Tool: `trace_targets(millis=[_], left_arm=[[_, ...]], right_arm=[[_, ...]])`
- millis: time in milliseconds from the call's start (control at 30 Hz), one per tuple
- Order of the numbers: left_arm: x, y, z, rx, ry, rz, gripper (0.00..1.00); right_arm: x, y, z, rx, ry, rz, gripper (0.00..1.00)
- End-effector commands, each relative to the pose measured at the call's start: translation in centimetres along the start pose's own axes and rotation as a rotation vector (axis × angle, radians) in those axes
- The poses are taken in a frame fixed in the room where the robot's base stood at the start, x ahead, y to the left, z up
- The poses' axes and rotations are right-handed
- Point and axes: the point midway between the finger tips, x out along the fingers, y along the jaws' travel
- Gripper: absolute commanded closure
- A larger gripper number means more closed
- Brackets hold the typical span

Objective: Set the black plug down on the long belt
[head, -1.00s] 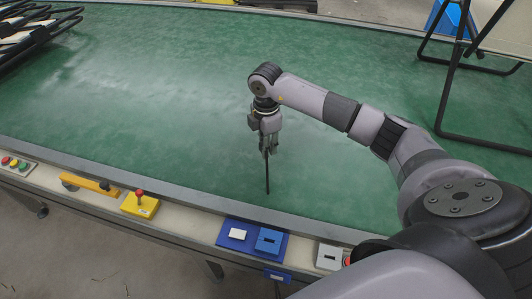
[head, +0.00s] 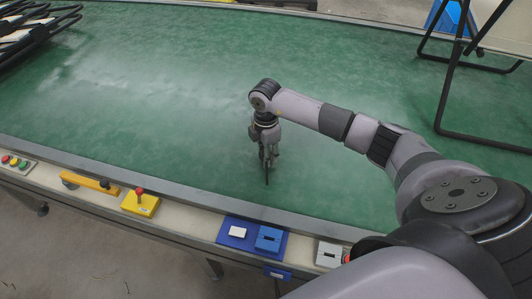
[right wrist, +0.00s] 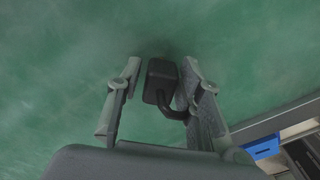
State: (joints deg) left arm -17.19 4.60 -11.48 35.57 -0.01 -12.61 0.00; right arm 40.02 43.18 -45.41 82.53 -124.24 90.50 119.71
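The black plug (right wrist: 161,80) is a dark rounded block with a bent black stem, seen between the fingers of my right gripper (right wrist: 160,82) in the right wrist view. The fingers are spread, with a clear gap on the plug's left; the right finger is very close to it, and I cannot tell whether it touches. In the head view my right gripper (head: 268,158) points down low over the green long belt (head: 170,130), near its front edge. The plug (head: 267,178) shows there as a thin dark upright bar, its lower end at the belt surface. My left gripper is out of view.
The front rail carries a blue panel (head: 236,236), a grey socket box (head: 328,255), a yellow joystick box (head: 140,204) and a button box (head: 14,163). A black folding frame (head: 442,105) stands at the right, another (head: 35,35) at far left. The middle belt is clear.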

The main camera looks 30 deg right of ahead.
Motion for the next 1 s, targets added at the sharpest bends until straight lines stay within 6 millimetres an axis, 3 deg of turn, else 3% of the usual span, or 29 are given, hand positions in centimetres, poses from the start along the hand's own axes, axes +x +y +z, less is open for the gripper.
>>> trace_targets(millis=[467, 1000], left_arm=[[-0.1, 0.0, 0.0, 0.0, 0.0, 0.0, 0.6], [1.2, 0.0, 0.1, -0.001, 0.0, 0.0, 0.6]], right_arm=[[-0.6, 0.1, 0.0, 0.0, 0.001, 0.001, 0.58], [-10.7, 0.1, 0.0, -0.001, 0.0, 0.004, 0.58]])
